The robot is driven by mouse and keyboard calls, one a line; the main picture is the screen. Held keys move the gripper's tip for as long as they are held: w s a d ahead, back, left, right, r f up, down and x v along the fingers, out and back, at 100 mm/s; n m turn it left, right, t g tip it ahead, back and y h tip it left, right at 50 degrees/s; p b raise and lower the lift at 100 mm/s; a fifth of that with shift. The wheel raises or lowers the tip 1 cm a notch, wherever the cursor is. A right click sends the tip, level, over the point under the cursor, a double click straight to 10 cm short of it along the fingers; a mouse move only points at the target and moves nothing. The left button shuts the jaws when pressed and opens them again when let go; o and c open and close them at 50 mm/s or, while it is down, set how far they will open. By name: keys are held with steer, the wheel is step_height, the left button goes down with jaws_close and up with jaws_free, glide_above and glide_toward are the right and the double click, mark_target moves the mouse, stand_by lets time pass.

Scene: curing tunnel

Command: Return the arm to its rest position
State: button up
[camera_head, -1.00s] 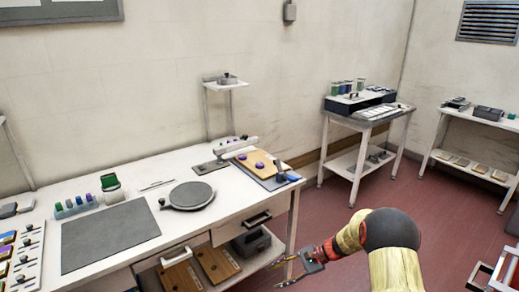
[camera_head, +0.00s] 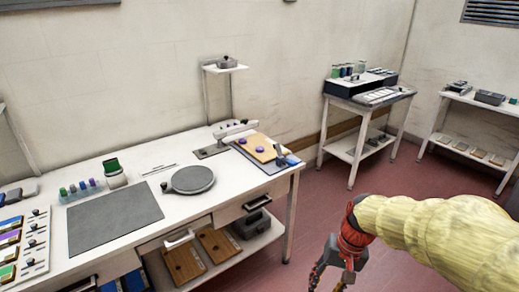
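My gripper (camera_head: 332,280) is at the bottom of the head view, right of the workbench (camera_head: 205,225) and above the red floor. Its dark fingers point down and stand apart, with nothing visible between them. The fingertips are partly cut off by the lower picture edge. My arm (camera_head: 430,228), in a yellowish sleeve with a red wrist, reaches in from the right edge. It touches nothing that I can see.
The workbench holds a dark mat (camera_head: 115,217), a round grey plate (camera_head: 193,180) and a wooden board (camera_head: 262,148) with purple pieces. A side table (camera_head: 372,103) and a shelf (camera_head: 470,105) stand behind. Open red floor (camera_head: 300,215) lies between.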

steer(key=s+d+r+n+t+h+p, duration=0.1)
steer(key=s+r+t, duration=0.4)
steer(key=s+r, duration=0.7)
steer(key=shift+d+r+n+t+h+p, duration=0.2)
steer(key=shift+r+n+t+h+p, duration=0.45)
steer(key=shift+r, duration=1.55)
steer(key=shift+g, duration=0.25)
